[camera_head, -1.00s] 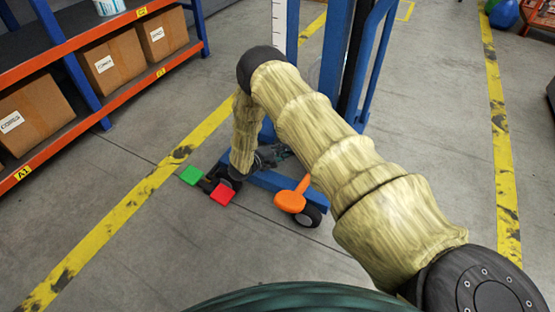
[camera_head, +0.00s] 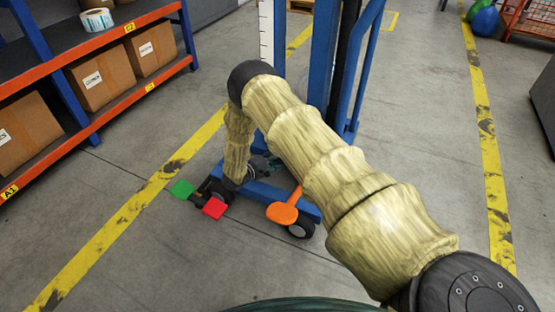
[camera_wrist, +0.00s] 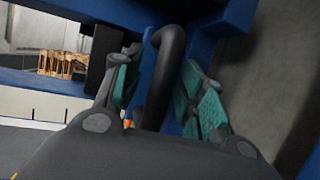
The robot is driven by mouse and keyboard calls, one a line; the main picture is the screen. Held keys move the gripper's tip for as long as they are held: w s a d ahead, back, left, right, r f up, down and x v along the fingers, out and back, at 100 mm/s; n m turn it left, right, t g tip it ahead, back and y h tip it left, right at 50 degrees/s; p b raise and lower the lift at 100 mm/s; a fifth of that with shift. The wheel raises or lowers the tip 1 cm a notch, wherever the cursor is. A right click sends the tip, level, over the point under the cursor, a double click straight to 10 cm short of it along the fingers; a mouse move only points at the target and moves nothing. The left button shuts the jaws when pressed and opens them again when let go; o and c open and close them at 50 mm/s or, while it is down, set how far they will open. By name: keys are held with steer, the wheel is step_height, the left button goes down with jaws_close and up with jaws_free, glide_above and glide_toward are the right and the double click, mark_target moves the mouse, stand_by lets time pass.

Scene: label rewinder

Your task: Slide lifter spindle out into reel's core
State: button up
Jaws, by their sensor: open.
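The lifter shows in the head view as a blue mast (camera_head: 318,75) on a low wheeled base, with an orange pedal (camera_head: 283,213). A green plate (camera_head: 182,189) and a red plate (camera_head: 214,208) are at its near left foot. My gripper (camera_wrist: 160,85) is open, its teal finger pads on either side of a black curved bar (camera_wrist: 165,65) in the wrist view. I cannot tell whether the pads touch the bar. I cannot make out the spindle or a reel core.
An orange and blue shelf (camera_head: 75,125) with cardboard boxes (camera_head: 102,75) stands at the left, with a label roll (camera_head: 97,19) on top. Yellow floor lines (camera_head: 150,190) run on both sides. Blue and green balls (camera_head: 485,20) are far right.

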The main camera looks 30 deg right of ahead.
steer(key=v, duration=1.2)
stand_by(0.3)
